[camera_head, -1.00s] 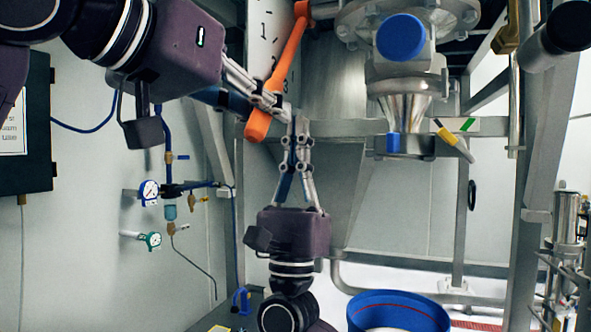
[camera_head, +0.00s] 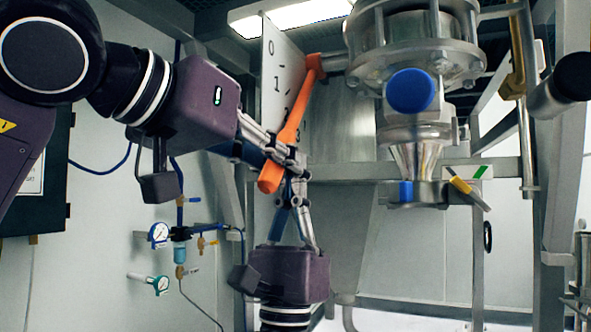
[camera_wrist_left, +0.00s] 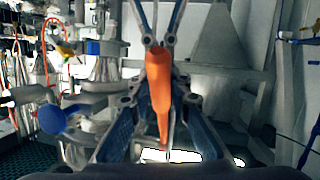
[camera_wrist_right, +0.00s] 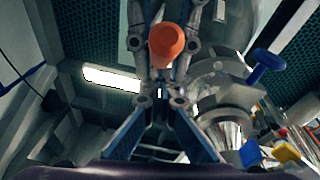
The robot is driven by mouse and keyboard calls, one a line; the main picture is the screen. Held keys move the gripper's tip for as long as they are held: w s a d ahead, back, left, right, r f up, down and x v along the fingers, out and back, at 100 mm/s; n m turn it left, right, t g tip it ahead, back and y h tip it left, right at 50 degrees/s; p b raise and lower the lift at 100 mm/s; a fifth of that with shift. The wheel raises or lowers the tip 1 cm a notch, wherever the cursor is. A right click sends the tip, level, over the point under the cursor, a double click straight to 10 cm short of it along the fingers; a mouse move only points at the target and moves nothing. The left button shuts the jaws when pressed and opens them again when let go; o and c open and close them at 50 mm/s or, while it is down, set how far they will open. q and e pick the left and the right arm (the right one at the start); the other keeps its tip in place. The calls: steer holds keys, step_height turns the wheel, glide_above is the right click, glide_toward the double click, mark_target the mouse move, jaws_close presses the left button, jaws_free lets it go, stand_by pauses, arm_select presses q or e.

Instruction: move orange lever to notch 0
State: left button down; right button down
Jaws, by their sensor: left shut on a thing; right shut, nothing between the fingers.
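The orange lever (camera_head: 294,120) hangs from its pivot at the upper right and slopes down and left across the white number plate (camera_head: 270,68). The plate shows 0 at the top, then 1, with lower numbers partly covered by the lever. My left gripper (camera_head: 283,154) is shut on the lever near its lower end; the lever (camera_wrist_left: 159,85) lies between its fingers in the left wrist view. My right gripper (camera_head: 296,176) comes up from below, shut and empty, close beside the handle. The rounded lever end (camera_wrist_right: 166,44) shows in the right wrist view; contact cannot be told.
The steel sifter body with a blue cap (camera_head: 410,90) stands right of the lever. A steel crossbar (camera_head: 345,171) runs behind the grippers. Pressure gauges (camera_head: 159,234) and blue tubing are on the left wall.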

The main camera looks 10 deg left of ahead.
arm_select(q)
steer(key=c, duration=1.8)
jaws_free()
steer(key=shift+w+f, duration=0.1)
steer(key=shift+w, duration=0.1)
steer(key=shift+o, duration=0.2)
steer(key=shift+s, duration=0.15)
